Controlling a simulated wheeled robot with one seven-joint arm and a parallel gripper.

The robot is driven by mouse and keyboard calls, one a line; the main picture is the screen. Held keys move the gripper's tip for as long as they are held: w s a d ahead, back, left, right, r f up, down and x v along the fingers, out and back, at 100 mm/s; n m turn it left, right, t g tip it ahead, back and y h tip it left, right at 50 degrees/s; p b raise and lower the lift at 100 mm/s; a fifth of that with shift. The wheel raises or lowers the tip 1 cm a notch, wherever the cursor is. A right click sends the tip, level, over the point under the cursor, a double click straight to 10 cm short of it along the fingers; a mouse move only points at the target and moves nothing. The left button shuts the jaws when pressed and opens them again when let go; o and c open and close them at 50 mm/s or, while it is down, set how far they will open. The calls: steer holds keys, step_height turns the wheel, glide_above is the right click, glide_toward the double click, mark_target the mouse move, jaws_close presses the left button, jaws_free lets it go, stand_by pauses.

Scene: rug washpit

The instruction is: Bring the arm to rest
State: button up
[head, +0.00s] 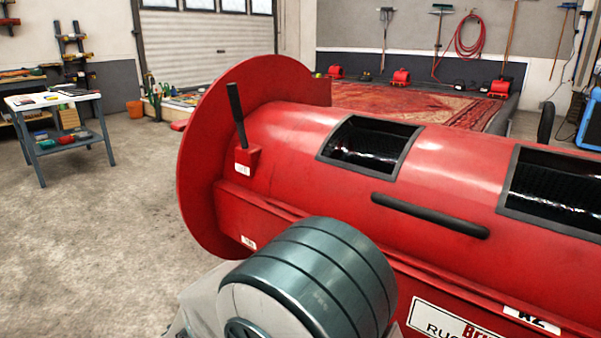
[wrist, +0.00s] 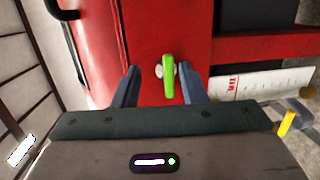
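My gripper (wrist: 160,78) shows in the wrist view with its two fingers spread apart. It is open, and neither finger visibly touches anything. A green lever (wrist: 169,76) on a pale round mount shows between the fingers, in front of a red panel (wrist: 180,30). I cannot tell how far beyond the fingertips the lever is. In the head view, a grey-green rounded link of my arm is in the foreground, and my gripper is hidden.
A large red machine (head: 290,130) with a round end flange and dark windows fills the head view's middle and right. A yellow handle (wrist: 287,123) and printed label (wrist: 250,85) are at right in the wrist view. A workbench (head: 55,101) stands left; floor (head: 110,220) between is clear.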

steer(key=s+d+r+m+g+y+p, duration=0.25)
steer(key=s+d+r+g+p, duration=0.2)
steer(key=d+r+p, duration=0.4)
steer(key=s+d+r+m+g+y+p, duration=0.1)
steer(key=s+d+r+m+g+p, duration=0.2)
steer(key=d+r+g+p, duration=0.5)
steer(key=s+d+r+m+t+y+p, duration=0.1)
steer(key=s+r+m+t+y+p, duration=0.1)
steer(key=r+p, duration=0.6)
steer(key=s+d+r+m+t+y+p, duration=0.1)
steer(key=s+d+r+m+y+p, duration=0.1)
steer(key=s+r+y+p, duration=0.2)
step_height(320, 180, up, 6)
steer(key=y+p, duration=0.2)
steer(key=p, duration=0.2)
steer(key=shift+s+f+t, duration=0.15)
steer(key=shift+f+t, duration=0.05)
steer(key=shift+t, duration=0.15)
steer(key=shift+y, duration=0.25)
